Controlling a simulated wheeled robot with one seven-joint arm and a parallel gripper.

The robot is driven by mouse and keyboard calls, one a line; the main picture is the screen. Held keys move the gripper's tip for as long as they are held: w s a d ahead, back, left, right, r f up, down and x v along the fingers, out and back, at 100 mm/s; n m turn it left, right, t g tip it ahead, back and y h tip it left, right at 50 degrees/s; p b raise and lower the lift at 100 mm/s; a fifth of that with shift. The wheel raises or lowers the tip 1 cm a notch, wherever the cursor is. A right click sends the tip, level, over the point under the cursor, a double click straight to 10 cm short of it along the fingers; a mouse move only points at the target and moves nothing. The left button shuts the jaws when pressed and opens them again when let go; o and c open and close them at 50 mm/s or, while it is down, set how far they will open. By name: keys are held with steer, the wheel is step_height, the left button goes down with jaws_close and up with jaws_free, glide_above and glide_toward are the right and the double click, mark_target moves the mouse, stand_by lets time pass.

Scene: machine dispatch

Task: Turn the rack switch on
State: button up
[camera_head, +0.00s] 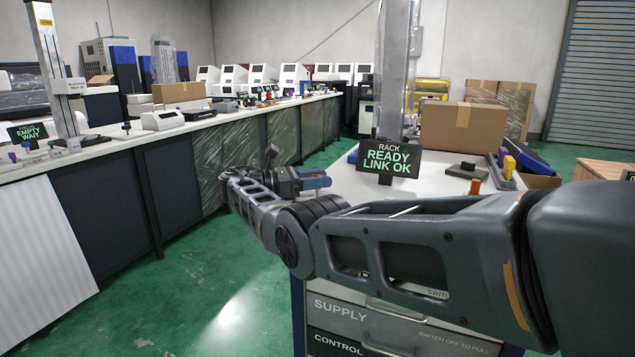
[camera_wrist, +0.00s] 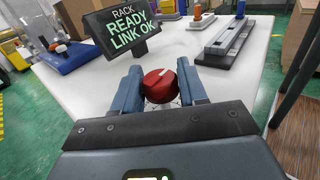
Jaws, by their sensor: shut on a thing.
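The rack switch is a red round knob (camera_wrist: 158,88) with a pale pointer line that leans up and to the right. My gripper (camera_wrist: 159,76) has one blue finger on each side of the knob and is shut on it. In the head view my gripper (camera_head: 315,180) is at the near left edge of the white-topped rack, and the knob cannot be made out there. The rack display (camera_head: 390,161) reads "RACK READY LINK OK" in green and white; it also shows at the upper left of the wrist view (camera_wrist: 121,27).
Drawers marked SUPPLY (camera_head: 340,312) and CONTROL are below the top, with a "switch off to pull" label. A grey post (camera_head: 396,75), a cardboard box (camera_head: 463,128) and small coloured parts are behind the display. A long bench (camera_head: 120,140) is at left; green floor between is clear.

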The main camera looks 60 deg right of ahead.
steer(key=o, duration=0.9)
steer(key=b+v, duration=0.1)
steer(key=v, duration=0.1)
steer(key=b+v, duration=0.1)
steer(key=b, duration=0.1)
steer(key=b+v, duration=0.2)
steer(key=shift+w+a+f, duration=0.25)
steer(key=shift+w+f, duration=0.05)
steer(key=w+a+b, duration=0.1)
steer(key=b, duration=0.1)
steer(key=shift+r+b, duration=0.1)
steer(key=shift+b, duration=0.2)
steer(key=shift+w+a+r+b, duration=0.15)
steer(key=shift+w+r+b, duration=0.05)
steer(key=shift+b, duration=0.1)
